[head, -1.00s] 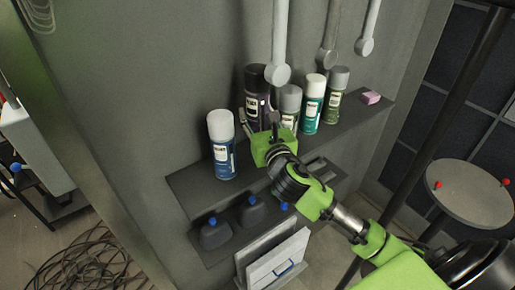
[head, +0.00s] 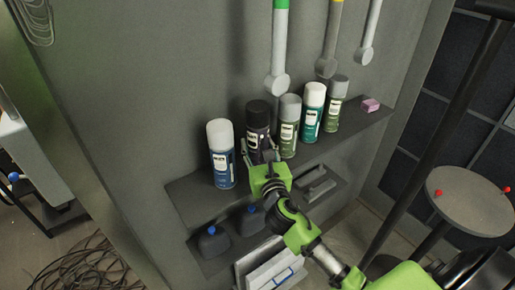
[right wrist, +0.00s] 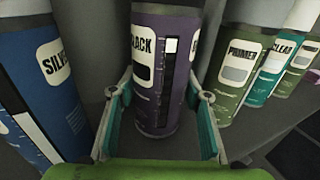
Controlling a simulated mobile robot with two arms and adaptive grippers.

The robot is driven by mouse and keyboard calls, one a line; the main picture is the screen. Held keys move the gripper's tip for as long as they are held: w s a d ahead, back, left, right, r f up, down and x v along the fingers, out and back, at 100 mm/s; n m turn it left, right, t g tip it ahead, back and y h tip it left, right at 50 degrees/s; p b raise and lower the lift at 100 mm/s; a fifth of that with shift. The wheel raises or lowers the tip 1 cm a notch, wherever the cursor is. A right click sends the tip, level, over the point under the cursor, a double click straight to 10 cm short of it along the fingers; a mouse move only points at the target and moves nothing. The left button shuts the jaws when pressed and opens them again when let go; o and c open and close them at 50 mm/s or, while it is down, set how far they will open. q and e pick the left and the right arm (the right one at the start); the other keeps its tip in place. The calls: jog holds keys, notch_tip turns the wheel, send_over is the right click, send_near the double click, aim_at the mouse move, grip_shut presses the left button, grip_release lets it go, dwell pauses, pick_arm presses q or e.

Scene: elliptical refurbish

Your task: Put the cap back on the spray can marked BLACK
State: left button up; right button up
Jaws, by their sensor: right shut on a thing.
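The spray can marked BLACK (head: 256,143) stands upright on the shelf, between the blue can and a green one. It has a purple-black body, and a black cap (head: 258,108) shows on its top; I cannot tell how firmly it sits. In the right wrist view the can (right wrist: 160,75) shows its label, and its top is cut off by the frame. My right gripper (head: 261,155) is at the lower body of this can, with one finger on each side of it (right wrist: 158,108), shut on it. My left gripper is not in view.
The blue SILVER can (head: 221,160) stands close on the left. PRIMER (head: 289,133) and CLEAR (right wrist: 272,72) cans stand close on the right, with another green can beyond. A pink block (head: 370,105) lies at the shelf's right end. Grey hanging tools (head: 278,85) are above.

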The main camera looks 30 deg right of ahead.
jog(key=shift+f, duration=0.15)
jog(key=shift+f, duration=0.2)
jog(key=o, duration=1.4)
jog(key=shift+c, duration=0.2)
